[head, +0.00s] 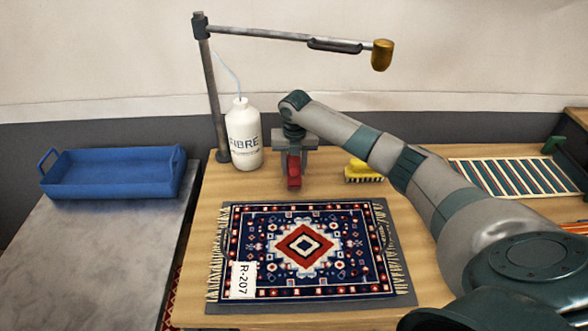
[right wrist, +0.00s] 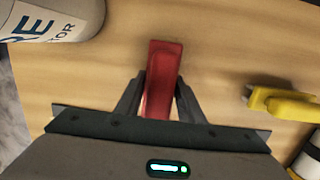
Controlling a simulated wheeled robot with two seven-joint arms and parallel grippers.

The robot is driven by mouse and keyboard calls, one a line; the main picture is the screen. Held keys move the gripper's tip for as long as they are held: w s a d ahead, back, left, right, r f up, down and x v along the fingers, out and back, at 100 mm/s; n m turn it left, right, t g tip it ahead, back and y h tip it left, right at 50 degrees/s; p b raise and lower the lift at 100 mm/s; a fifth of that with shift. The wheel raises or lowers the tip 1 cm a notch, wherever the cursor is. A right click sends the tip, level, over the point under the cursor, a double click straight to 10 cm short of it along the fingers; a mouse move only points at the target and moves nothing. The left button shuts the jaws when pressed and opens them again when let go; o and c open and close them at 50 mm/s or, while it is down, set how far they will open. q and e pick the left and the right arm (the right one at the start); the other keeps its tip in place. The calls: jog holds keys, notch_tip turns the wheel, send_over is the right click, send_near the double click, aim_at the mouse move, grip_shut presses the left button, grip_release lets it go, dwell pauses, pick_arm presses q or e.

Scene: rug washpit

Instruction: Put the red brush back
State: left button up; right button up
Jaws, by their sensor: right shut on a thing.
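The red brush (head: 294,172) is between the fingers of my right gripper (head: 294,160), at the back of the wooden table behind the patterned rug. My right gripper is shut on it. In the right wrist view the red brush (right wrist: 162,75) sticks out beyond the fingertips, over bare wood; its bristles are hidden. I cannot tell whether it touches the table. A yellow brush (head: 363,171) lies to its right, apart from it, and also shows in the right wrist view (right wrist: 285,104). My left gripper is not in view.
A white bottle (head: 245,135) stands just left of my right gripper, beside a post with an overhead arm (head: 290,38). The rug (head: 310,250) lies on a grey mat in front. A blue tray (head: 115,172) sits on the left grey table. A striped rug (head: 515,177) lies right.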

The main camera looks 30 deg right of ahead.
jog(key=shift+f, duration=0.85)
jog(key=shift+f, duration=0.15)
jog(key=o, duration=1.1)
jog(key=shift+r, duration=0.2)
jog(key=r, duration=0.3)
jog(key=r+b, duration=0.1)
jog(key=r, duration=0.3)
jog(key=s+r+b, duration=0.1)
jog(key=r, duration=0.2)
jog(key=shift+a+r, duration=0.2)
jog(key=shift+a, duration=0.05)
jog(key=shift+s+r+b, duration=0.15)
jog(key=shift+r+b, duration=0.15)
jog(key=shift+r, duration=0.45)
